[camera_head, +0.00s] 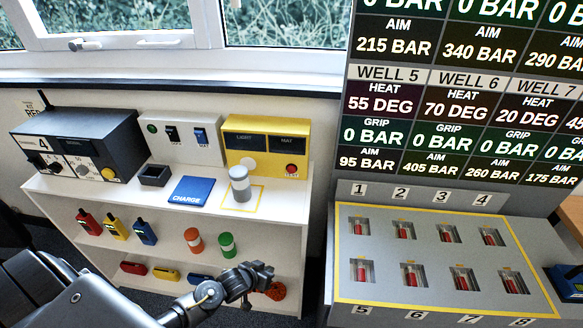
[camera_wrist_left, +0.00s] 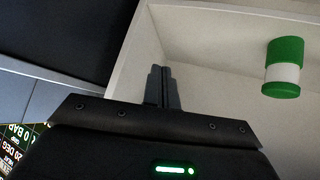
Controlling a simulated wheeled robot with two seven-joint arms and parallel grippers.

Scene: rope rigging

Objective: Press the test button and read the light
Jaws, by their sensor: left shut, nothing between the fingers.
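A yellow box (camera_head: 267,125) stands at the right end of the white shelf's top. Its red button (camera_head: 291,169) is at the lower right, with small lettering that looks like TEST. A dark panel marked LIGHT (camera_head: 243,142) is on its upper left and shows no glow. A dark panel marked MAT (camera_head: 289,143) is beside it. My left gripper (camera_head: 264,270) is in front of the lower shelves, below and apart from the box. In the left wrist view its fingers (camera_wrist_left: 163,85) are together and empty. My right gripper is not in view.
A grey-and-white cylinder (camera_head: 240,188) stands on the shelf top in front of the yellow box. A blue CHARGE pad (camera_head: 191,190) lies to its left. A green-and-white cylinder (camera_head: 227,245) is on the middle shelf. A grey well panel (camera_head: 392,240) is at right.

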